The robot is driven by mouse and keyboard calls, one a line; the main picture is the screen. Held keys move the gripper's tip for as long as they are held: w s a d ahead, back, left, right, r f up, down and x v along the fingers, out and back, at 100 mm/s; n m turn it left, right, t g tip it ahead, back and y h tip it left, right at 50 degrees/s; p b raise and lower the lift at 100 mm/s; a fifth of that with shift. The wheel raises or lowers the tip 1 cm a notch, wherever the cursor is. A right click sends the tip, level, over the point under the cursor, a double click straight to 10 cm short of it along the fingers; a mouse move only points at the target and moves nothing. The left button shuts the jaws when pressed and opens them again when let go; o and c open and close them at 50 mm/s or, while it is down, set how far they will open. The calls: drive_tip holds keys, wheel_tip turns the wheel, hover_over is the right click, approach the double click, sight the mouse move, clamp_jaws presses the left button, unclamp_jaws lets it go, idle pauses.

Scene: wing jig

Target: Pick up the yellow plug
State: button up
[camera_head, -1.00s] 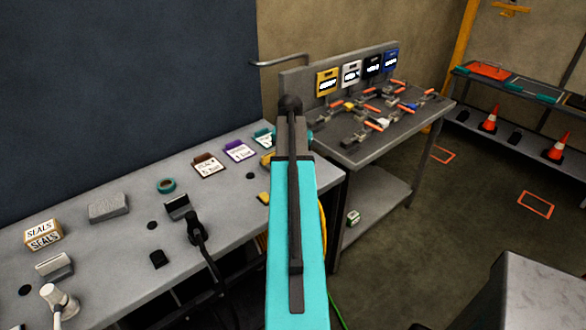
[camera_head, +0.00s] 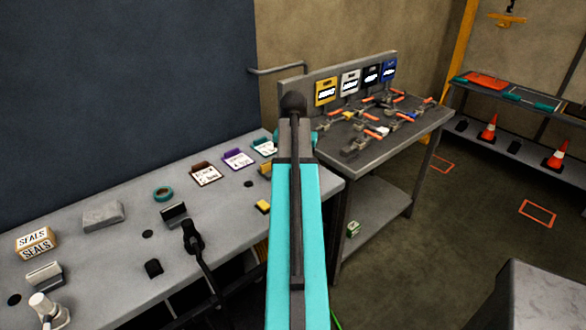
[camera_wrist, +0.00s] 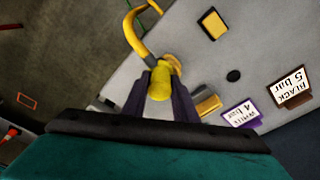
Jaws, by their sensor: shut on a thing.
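The yellow plug (camera_wrist: 159,82) is between the two dark fingers of my gripper (camera_wrist: 161,98) in the wrist view. The fingers are shut on it. A curved yellow hose (camera_wrist: 133,32) runs up from the plug and bends over at the top. The plug is over or close to the grey bench (camera_wrist: 185,40) near its edge; I cannot tell the gap beneath it. In the head view my teal arm hides the gripper and the plug.
A yellow-topped black block (camera_head: 263,207) lies on the bench beside my arm. Cards on stands, including a purple one (camera_head: 238,159), line the bench. A black handle (camera_head: 193,238) stands nearer. A clamp table (camera_head: 390,142) with orange-handled clamps stands beyond.

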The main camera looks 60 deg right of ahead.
drive_tip(key=s+a+r+b, duration=0.1)
drive_tip(key=s+a+b, duration=0.2)
drive_tip(key=s+a, duration=0.4)
drive_tip(key=s, duration=0.3)
drive_tip(key=shift+a, duration=0.25)
drive_tip(key=shift+r, duration=0.3)
drive_tip(key=shift+r+p, duration=1.25)
drive_tip(key=shift+p, duration=0.3)
drive_tip(key=shift+w, duration=0.1)
